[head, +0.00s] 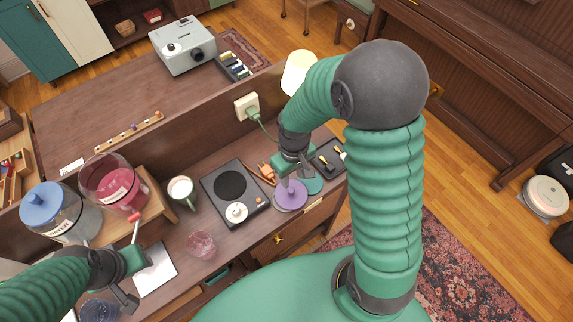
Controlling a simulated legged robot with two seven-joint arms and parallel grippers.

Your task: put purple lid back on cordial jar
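The cordial jar (112,188) is a clear round jar holding pink-red liquid. It stands with its top open on a wooden stand at the left. The purple lid (290,197) is a round disc at the right part of the counter. My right gripper (292,176) reaches down right over the lid, its fingers at the lid's upper side. Whether they are closed on a knob is hidden. My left gripper (125,299) is low at the left, in front of the jars and away from the lid. Its fingers are too small to read.
A jar with a blue lid (46,207) stands left of the cordial jar.

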